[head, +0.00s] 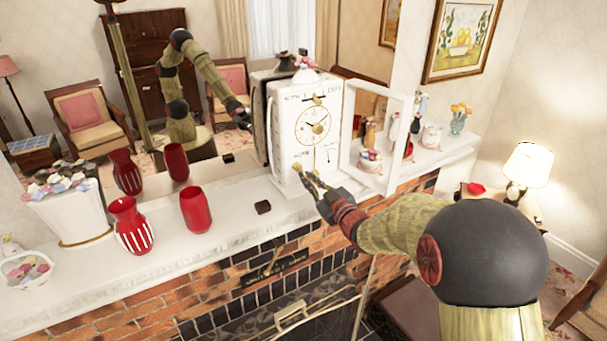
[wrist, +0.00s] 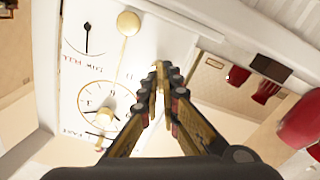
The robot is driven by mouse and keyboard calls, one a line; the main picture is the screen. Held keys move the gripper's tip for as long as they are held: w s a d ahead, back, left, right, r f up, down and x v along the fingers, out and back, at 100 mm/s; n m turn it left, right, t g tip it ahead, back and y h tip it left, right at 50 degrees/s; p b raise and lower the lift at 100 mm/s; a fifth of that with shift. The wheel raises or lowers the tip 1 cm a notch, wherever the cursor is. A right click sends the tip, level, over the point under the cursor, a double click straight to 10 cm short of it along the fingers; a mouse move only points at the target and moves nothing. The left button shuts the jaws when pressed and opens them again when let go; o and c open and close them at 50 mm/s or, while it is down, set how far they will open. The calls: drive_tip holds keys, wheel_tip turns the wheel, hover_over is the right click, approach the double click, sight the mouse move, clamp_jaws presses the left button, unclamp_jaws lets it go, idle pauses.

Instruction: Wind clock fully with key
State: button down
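The white clock (head: 296,150) stands on the mantel, its glass door (head: 392,150) swung open to the right. Its round dial (head: 308,125) has a gold piece (head: 318,129) standing out from it, possibly the key; it also shows in the wrist view (wrist: 105,113). A small gauge marked full and low (wrist: 88,38) and a round gold disc (wrist: 128,23) are on the lower face. My gripper (head: 308,180) is in front of the lower face, below the dial. In the wrist view my gripper's fingertips (wrist: 161,70) come together, with no separate object clearly visible between them.
Red vases (head: 131,228) and a white planter (head: 70,215) stand left on the mantel (head: 235,225). A small dark block (head: 263,207) lies left of the clock. Figurines and a flower vase (head: 458,122) stand to the right. A mirror behind reflects the room and my arm.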

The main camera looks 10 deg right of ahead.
drive_tip(key=shift+a+m+p, duration=0.1)
drive_tip(key=shift+m+p, duration=0.4)
drive_tip(key=shift+m, duration=0.5)
drive_tip(key=shift+m+p, duration=0.4)
drive_tip(key=shift+m, duration=0.9)
drive_tip(key=shift+a, duration=0.1)
drive_tip(key=shift+r+m+p, duration=0.1)
drive_tip(key=shift+m+p, duration=0.6)
drive_tip(key=shift+m, duration=0.4)
drive_tip(key=shift+m+p, duration=0.35)
drive_tip(key=shift+m, duration=0.85)
drive_tip(key=shift+a, duration=0.1)
